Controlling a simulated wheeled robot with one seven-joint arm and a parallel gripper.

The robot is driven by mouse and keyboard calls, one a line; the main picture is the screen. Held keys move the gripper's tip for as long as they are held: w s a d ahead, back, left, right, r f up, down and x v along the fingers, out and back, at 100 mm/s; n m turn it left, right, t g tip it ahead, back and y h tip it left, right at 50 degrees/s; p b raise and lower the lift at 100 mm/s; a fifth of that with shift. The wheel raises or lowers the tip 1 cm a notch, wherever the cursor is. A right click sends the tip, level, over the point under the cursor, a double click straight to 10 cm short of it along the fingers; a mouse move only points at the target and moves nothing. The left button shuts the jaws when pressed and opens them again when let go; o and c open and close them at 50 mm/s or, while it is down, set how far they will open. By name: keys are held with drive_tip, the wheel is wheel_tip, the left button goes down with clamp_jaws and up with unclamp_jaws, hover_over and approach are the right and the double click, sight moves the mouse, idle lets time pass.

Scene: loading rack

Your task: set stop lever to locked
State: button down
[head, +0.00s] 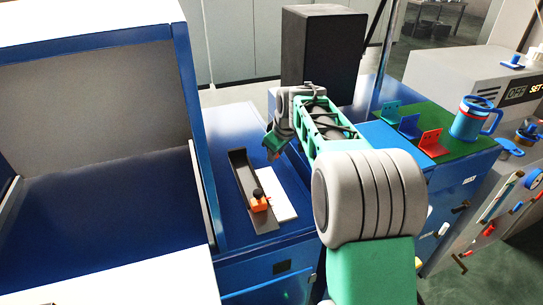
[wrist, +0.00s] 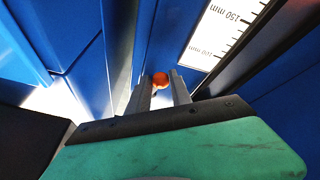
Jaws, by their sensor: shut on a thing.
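In the wrist view an orange round knob (wrist: 160,79) sits between the two grey fingertips of my gripper (wrist: 166,83), which is shut on it. It looks like the end of the stop lever; the rest of the lever is hidden. In the head view my gripper (head: 274,146) is over the far part of the blue bench, beside the far end of a dark rail (head: 241,170). An orange block with a black knob (head: 259,203) sits near the rail's near end, apart from my gripper. I cannot read the lever's setting.
A white plate (head: 277,195) lies beside the rail; a white millimetre scale (wrist: 225,30) shows in the wrist view. A blue-framed cabinet (head: 183,90) stands left. A black box (head: 322,50) is behind. Coloured brackets (head: 410,126) and a blue mug (head: 470,119) stand right.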

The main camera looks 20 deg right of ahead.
drive_tip(key=d+n, duration=0.1)
drive_tip(key=d+n+y, duration=0.1)
drive_tip(key=n, duration=0.1)
drive_tip(key=shift+w+d+r+n+y+p, duration=0.1)
drive_tip(key=shift+n+y+p, duration=0.2)
drive_tip(key=shift+p, duration=0.05)
drive_tip(key=shift+w+d+n+g+y+p, duration=0.25)
drive_tip(key=shift+d+n+p, duration=0.2)
drive_tip(key=shift+n, duration=0.4)
drive_tip(key=shift+w+d+n+g+y+p, duration=0.1)
drive_tip(key=shift+d+n+g+y+p, duration=0.2)
drive_tip(key=shift+n+p, duration=0.4)
drive_tip(key=shift+d+n, duration=0.1)
drive_tip(key=shift+n, duration=0.15)
drive_tip(key=c, duration=1.3)
unclamp_jaws()
drive_tip(key=shift+c, duration=0.2)
drive_tip(key=shift+o, duration=0.9)
